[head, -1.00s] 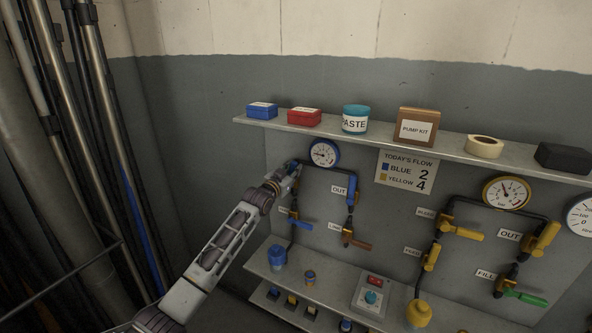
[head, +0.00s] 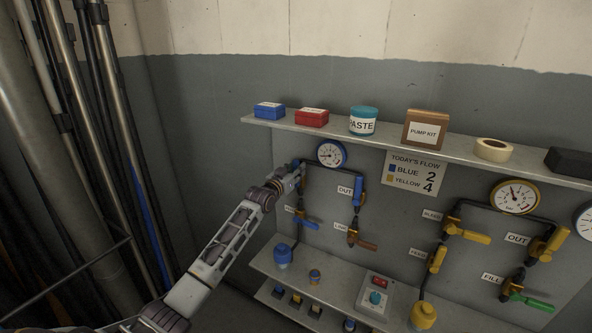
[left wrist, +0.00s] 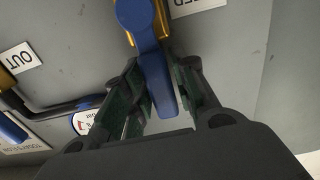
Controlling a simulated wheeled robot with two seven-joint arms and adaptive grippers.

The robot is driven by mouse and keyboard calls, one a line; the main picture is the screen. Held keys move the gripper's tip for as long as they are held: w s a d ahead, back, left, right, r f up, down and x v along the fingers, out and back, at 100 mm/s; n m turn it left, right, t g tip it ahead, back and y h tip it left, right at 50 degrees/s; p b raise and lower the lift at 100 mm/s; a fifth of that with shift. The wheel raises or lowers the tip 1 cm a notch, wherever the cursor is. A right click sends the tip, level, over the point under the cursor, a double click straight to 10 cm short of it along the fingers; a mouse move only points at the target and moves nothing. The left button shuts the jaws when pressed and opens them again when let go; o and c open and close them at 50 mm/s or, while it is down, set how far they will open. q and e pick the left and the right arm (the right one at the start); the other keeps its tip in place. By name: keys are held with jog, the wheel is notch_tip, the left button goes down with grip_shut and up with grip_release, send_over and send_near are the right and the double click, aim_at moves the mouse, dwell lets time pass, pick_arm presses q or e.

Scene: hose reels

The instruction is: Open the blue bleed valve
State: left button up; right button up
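In the left wrist view a blue lever (left wrist: 160,75) on a brass valve body points down between the fingers of my left gripper (left wrist: 163,85). Its finger pads lie against both sides of the lever. A partly cut label ending in "ED" (left wrist: 190,5) is beside it. In the head view my left gripper (head: 298,174) is at the upper left of the blue circuit, just left of the blue gauge (head: 331,153), and hides this valve. My right gripper is not in view.
Nearby are a blue OUT valve (head: 358,192), a lower blue lever (head: 304,223) and a brown lever (head: 366,244). A flow sign (head: 411,172) reads blue 2, yellow 4. Yellow valves (head: 472,236) are to the right. A shelf (head: 385,145) with boxes runs above.

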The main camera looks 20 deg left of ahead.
pick_arm(q)
jog(key=shift+o, duration=1)
jog(key=shift+r, duration=0.1)
jog(key=shift+s, duration=0.15)
jog(key=s+a, duration=0.1)
jog(key=s, duration=1)
jog(key=shift+s, duration=0.35)
